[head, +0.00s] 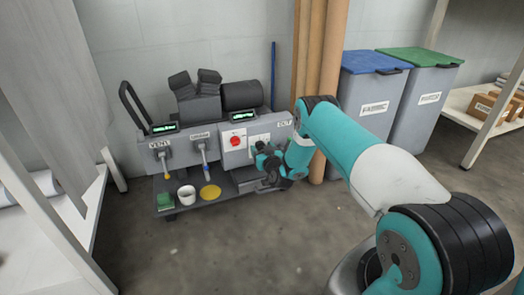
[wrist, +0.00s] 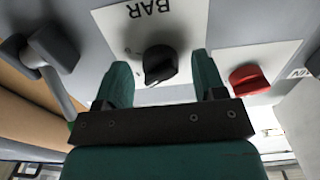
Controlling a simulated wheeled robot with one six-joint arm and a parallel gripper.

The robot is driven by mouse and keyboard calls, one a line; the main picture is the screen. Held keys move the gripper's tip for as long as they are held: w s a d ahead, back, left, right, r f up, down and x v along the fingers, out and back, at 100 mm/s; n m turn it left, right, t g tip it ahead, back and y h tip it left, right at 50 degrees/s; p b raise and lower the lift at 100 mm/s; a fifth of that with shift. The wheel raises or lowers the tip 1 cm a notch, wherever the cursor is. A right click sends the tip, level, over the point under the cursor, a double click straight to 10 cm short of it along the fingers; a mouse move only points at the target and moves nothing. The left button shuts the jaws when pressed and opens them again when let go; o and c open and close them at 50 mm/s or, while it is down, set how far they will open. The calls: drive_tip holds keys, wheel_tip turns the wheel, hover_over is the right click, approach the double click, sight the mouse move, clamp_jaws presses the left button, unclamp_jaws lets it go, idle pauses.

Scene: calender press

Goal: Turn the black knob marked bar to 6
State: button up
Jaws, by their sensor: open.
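The black knob (wrist: 160,65) sits on a white plate (wrist: 190,22) lettered BAR, which appears upside down in the wrist view. A small pale mark shows on the knob's lower edge; I cannot read any scale numbers. My gripper (wrist: 162,78) is open, with one teal finger on either side of the knob and gaps visible between. I cannot tell how deep the fingers reach along the knob. In the head view my gripper (head: 266,162) is at the right front of the press (head: 195,148) and hides most of the knob area.
A red knob (wrist: 248,80) on its own white plate is close beside my right finger in the wrist view. A black-ended lever (wrist: 50,55) is on the other side. Brown pipes (head: 318,60) and grey bins (head: 368,95) stand right of the press. The floor in front is clear.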

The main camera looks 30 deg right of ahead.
drive_tip(key=c, duration=0.9)
drive_tip(key=shift+m, duration=0.3)
drive_tip(key=m+p, duration=0.1)
drive_tip(key=m, duration=1)
drive_tip(key=shift+m, duration=0.3)
drive_tip(key=o, duration=0.9)
